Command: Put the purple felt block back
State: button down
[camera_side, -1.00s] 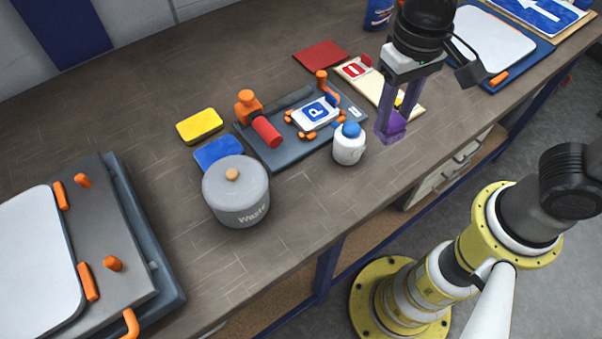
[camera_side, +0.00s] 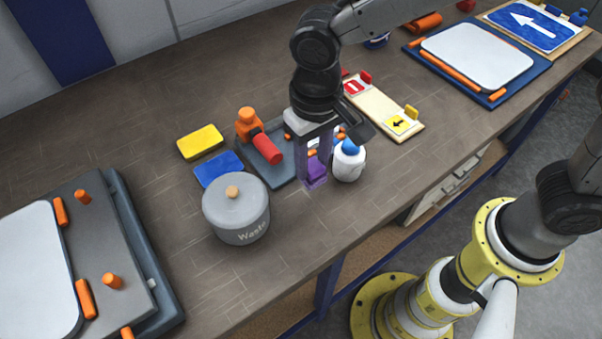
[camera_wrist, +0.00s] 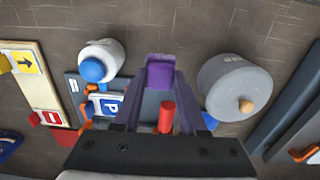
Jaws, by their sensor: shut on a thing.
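The purple felt block (camera_side: 316,168) is between the fingertips of my gripper (camera_side: 314,178), which is shut on it. The block also shows in the wrist view (camera_wrist: 160,75), at the far end of the fingers. In the side view my gripper is in front of the dark fixture tray, between the grey waste pot and the white bottle with a blue cap. Whether the block touches the table is hard to tell. Part of the fixture and its P sign are hidden behind my gripper in the side view; the P sign (camera_wrist: 108,105) shows in the wrist view.
The grey waste pot (camera_side: 236,212) stands to the left, and the white bottle (camera_side: 349,163) is close on the right. A blue pad (camera_side: 218,169) and a yellow sponge-like block (camera_side: 200,142) lie further left. A cream board (camera_side: 385,110) with small signs lies to the right.

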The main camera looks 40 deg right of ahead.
jog(key=shift+w+a+f, duration=0.25)
jog(key=shift+w+f, duration=0.05)
jog(key=shift+f, duration=0.2)
jog(key=shift+w+a+f, duration=0.25)
jog(key=shift+f, duration=0.2)
jog(key=shift+w+a+f, duration=0.1)
jog(key=shift+f, duration=0.8)
jog(key=shift+w+a+f, duration=0.1)
jog(key=shift+f, duration=0.75)
jog(key=shift+f, duration=0.1)
jog(key=shift+c, duration=2.3)
grip_release()
